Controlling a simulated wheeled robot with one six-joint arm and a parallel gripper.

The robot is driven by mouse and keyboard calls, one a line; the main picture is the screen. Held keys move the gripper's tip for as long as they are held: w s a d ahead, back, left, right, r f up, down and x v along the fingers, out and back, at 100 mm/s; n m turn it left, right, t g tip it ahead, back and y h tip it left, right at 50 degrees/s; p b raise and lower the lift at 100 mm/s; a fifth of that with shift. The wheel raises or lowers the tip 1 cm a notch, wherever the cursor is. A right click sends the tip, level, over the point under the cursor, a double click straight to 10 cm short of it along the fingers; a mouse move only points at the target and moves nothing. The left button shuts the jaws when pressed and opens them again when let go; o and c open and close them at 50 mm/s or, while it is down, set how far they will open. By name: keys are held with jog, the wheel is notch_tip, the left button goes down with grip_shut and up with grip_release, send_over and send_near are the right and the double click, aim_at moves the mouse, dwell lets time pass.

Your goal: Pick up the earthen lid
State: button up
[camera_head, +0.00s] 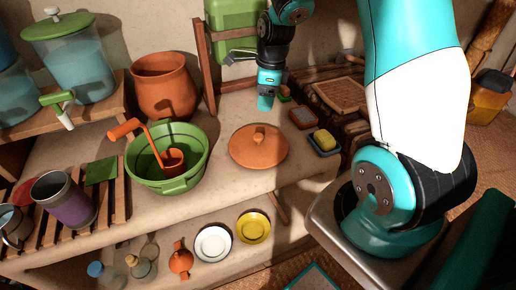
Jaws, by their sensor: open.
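The earthen lid (250,153) is a flat, round, orange-brown clay disc with a small knob in its middle. It lies flat on the pale counter, right of the green basin. My gripper (265,103) is above and behind the lid, a little to its right, pointing downward. It is open and apart from the lid, with no object visible in it. The lid is not hidden by anything.
The green basin (185,187) holds an orange ladle (170,158). A clay pot (163,90) stands behind it. A yellow sponge in a dish (324,140) lies right of the lid. A wooden frame (205,65) holds a green container. White and yellow plates sit on the lower shelf.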

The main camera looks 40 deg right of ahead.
aim_at(259, 136)
jog(key=f, duration=0.5)
jog(key=a+f, duration=0.1)
jog(key=f, duration=0.4)
jog(key=w+f, duration=0.1)
jog(key=f, duration=0.4)
jog(key=shift+a+p, duration=0.25)
jog(key=shift+p, duration=0.05)
jog(key=shift+c, duration=0.5)
jog(key=c, duration=1)
